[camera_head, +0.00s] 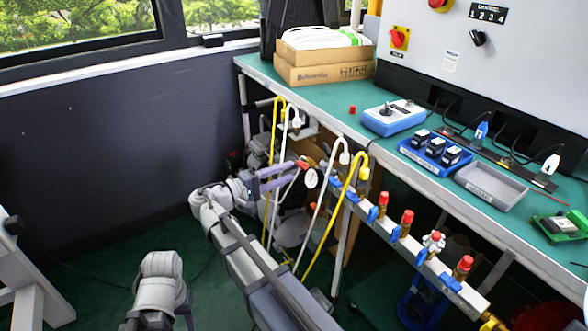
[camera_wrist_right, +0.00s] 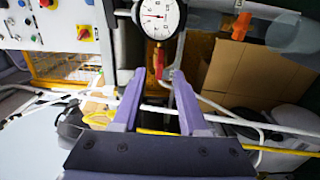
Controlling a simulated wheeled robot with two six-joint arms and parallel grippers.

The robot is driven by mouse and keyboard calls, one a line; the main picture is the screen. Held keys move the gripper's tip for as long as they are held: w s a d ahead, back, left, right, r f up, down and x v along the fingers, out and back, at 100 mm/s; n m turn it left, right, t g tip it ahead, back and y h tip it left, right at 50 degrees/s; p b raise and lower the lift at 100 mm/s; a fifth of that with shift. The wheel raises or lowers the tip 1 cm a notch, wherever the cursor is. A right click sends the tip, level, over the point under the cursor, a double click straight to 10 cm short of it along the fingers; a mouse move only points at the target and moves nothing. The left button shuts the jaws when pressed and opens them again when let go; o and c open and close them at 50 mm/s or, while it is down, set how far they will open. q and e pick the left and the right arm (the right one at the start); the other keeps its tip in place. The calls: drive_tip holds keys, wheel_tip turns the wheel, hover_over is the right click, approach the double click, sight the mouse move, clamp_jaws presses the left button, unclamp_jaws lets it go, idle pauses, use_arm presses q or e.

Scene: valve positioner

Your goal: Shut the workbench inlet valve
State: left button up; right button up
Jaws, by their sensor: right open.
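A white pipe manifold (camera_head: 403,243) runs along the front of the workbench (camera_head: 352,137). At its far left end are a red valve handle (camera_head: 302,164) and a round white pressure gauge (camera_head: 311,179). The gauge (camera_wrist_right: 158,17) shows at the top of the right wrist view, with a red part (camera_wrist_right: 158,62) below it. My right gripper (camera_head: 287,177) is open, its purple fingers pointing at the handle and gauge. In the wrist view the fingers (camera_wrist_right: 157,84) stand apart with no object clearly held; contact cannot be told.
White and yellow hoses (camera_head: 347,205) hang in front of the bench, close to my right arm. Several red-capped valves (camera_head: 407,217) and blue handles (camera_head: 372,213) line the manifold. A cardboard box (camera_head: 318,75) stands on the bench. The floor at left is mostly clear.

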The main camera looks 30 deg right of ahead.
sight(301, 167)
drive_tip(key=shift+w+d, duration=0.1)
drive_tip(key=shift+d, duration=1.8)
drive_tip(key=shift+c, duration=0.2)
clamp_jaws()
